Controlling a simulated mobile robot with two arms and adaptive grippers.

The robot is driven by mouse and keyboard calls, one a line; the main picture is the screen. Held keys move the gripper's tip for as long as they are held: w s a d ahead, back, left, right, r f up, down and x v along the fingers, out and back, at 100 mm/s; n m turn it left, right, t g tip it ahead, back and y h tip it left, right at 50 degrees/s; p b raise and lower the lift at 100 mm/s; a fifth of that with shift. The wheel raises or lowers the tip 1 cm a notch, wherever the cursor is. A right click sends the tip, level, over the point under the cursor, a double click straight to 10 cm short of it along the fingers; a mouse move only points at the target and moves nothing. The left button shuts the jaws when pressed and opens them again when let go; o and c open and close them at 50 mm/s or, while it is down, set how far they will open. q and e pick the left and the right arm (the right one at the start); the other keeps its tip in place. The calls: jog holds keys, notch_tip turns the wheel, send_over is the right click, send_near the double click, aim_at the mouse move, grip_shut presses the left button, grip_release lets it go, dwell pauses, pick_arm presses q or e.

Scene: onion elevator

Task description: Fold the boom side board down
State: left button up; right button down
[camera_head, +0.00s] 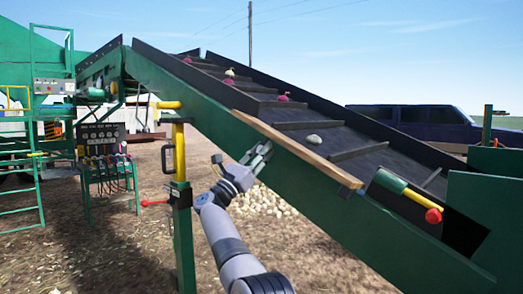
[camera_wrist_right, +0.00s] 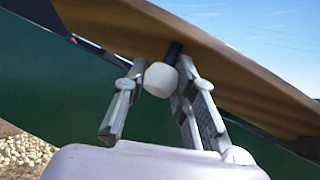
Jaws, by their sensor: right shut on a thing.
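The boom side board (camera_head: 290,146) is a long brown plank on the near edge of the green sloping boom (camera_head: 330,195). In the right wrist view the board (camera_wrist_right: 235,75) crosses above my gripper, with its underside showing. A white knob (camera_wrist_right: 161,80) on a dark stem sits under the board. My right gripper (camera_head: 264,152) is just below the board's edge in the head view. In the wrist view its fingers (camera_wrist_right: 160,72) are shut on the knob, one on each side. My left gripper is not in view.
Onions, some red and some pale (camera_head: 314,139), lie on the dark slatted belt (camera_head: 300,112). A green cylinder with a red knob (camera_head: 433,215) is at the boom's lower right. A green post with a yellow handle (camera_head: 180,152) and a red-tipped lever (camera_head: 153,203) stands left of my arm.

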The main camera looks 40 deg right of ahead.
jog(key=shift+w+f, duration=0.3)
jog(key=shift+f, duration=0.55)
jog(key=c, duration=1.7)
grip_release()
jog(key=o, duration=0.4)
jog(key=shift+w+d+f, duration=0.1)
jog(key=shift+w+d, duration=0.15)
jog(key=shift+w, duration=0.1)
jog(key=shift+s+r, duration=0.25)
jog(key=shift+s, duration=0.05)
jog(key=v, duration=1.2)
jog(key=shift+f, duration=0.15)
jog(key=shift+c, duration=0.5)
